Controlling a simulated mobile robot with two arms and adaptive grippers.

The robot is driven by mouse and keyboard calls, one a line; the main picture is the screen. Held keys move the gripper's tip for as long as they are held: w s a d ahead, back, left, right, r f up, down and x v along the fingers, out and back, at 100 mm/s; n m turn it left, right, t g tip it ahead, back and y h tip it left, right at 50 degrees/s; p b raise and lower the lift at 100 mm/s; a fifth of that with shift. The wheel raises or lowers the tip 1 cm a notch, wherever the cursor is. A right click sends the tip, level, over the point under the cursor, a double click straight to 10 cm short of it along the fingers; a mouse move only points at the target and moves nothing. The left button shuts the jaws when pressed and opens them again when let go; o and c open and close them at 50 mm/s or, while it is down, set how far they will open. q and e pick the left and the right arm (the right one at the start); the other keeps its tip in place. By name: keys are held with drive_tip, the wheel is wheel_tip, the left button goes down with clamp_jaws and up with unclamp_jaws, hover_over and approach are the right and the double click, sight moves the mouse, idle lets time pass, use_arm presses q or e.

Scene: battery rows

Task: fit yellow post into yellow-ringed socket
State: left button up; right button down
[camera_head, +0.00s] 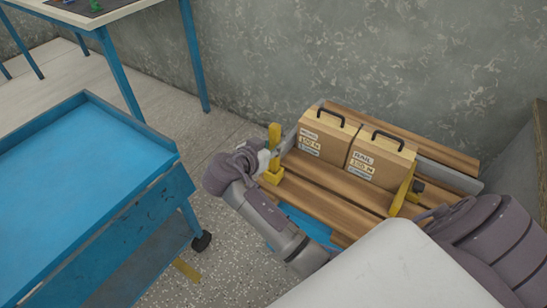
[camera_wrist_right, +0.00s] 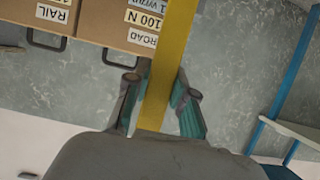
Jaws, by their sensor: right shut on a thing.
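A yellow post (camera_head: 403,191) stands tilted at the right end of the wooden slatted rack (camera_head: 330,207). The right wrist view shows the yellow post (camera_wrist_right: 170,62) as a long bar between the two fingers of that gripper (camera_wrist_right: 161,90). Another upright yellow piece (camera_head: 275,138) with a yellow foot stands at the rack's left end. The held post's lower end is by the slats, and I cannot make out a yellow-ringed socket there.
Two brown boxes with black handles, a left one (camera_head: 325,137) and a right one (camera_head: 381,160), stand on the rack close to the posts. A blue cart (camera_head: 84,150) is at the left. A blue-legged table (camera_head: 105,22) stands behind it. A concrete wall (camera_head: 400,55) closes the back.

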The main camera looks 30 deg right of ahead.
sight(274, 170)
drive_tip(key=shift+s+a+f+b, duration=0.15)
drive_tip(key=shift+f+b, duration=0.15)
drive_tip(key=shift+f, duration=0.8)
drive_tip(key=shift+s+f+b, duration=0.1)
drive_tip(key=shift+f+b, duration=0.15)
drive_tip(key=shift+f, duration=0.8)
drive_tip(key=c, duration=1.3)
unclamp_jaws()
drive_tip(key=shift+o, duration=1.4)
drive_tip(key=shift+w+f, duration=0.15)
drive_tip(key=shift+o, duration=0.2)
drive_tip(key=shift+r, duration=0.25)
drive_tip(key=p+v, duration=0.2)
drive_tip(key=v, duration=0.9)
drive_tip(key=s+d+f+n+g+y, duration=0.1)
drive_tip(key=s+d+f+n+y, duration=0.1)
drive_tip(key=s+f+n+y, duration=0.65)
drive_tip(key=s+a+n+y, duration=0.4)
drive_tip(key=s+n, duration=0.3)
drive_tip(key=s, duration=0.6)
drive_tip(key=shift+s+f, duration=0.4)
